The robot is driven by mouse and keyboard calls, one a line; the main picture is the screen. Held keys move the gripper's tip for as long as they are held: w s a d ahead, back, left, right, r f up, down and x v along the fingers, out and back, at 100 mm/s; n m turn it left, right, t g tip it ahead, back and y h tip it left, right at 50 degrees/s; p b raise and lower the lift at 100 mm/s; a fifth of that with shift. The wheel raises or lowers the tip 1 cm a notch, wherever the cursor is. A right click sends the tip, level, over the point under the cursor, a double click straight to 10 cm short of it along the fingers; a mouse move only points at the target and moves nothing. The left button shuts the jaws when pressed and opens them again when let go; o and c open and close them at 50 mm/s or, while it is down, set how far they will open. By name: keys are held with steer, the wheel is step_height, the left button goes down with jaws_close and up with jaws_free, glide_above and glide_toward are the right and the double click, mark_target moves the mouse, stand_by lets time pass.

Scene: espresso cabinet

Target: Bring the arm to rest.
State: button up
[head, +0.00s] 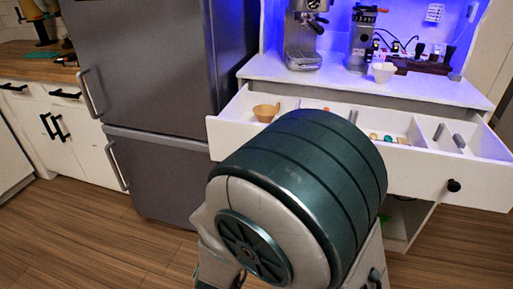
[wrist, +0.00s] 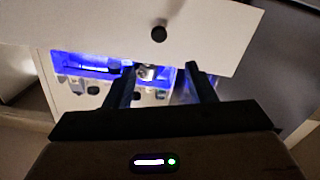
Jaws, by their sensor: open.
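In the wrist view, the two dark fingers of my gripper (wrist: 160,72) stand apart with nothing seen between them. Beyond them is a white drawer front (wrist: 90,25) with a round black knob (wrist: 158,34). The fingers look clear of the knob. In the head view, my bulky arm fills the lower middle and hides part of the open drawer (head: 228,133). I cannot make out my gripper there.
The espresso machine (head: 303,35), a grinder (head: 362,38) and a white cup (head: 383,72) stand on the blue-lit cabinet top. The drawer sticks out and holds a tan bowl (head: 266,112) and small items. A grey fridge (head: 160,60) stands left. Wooden floor (head: 80,235) is clear front left.

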steer(key=w+d+r+g+y+p, duration=0.2)
steer(key=d+r+g+y+p, duration=0.1)
steer(key=r+g+y+p, duration=0.6)
steer(key=s+d+r+g+h+p, duration=0.2)
steer(key=s+d+r+g+p, duration=0.1)
steer(key=s+d, duration=0.4)
steer(key=s+d+r+g+h+p, duration=0.2)
steer(key=s+d+r+h+p, duration=0.1)
steer(key=s+d+r+p, duration=0.2)
steer(key=s+d+r, duration=0.2)
steer(key=s+d, duration=0.1)
steer(key=d, duration=0.1)
steer(key=shift+s+m+g+p, duration=0.25)
steer(key=shift+m+g+p, duration=0.05)
steer(key=shift+g+p, duration=0.1)
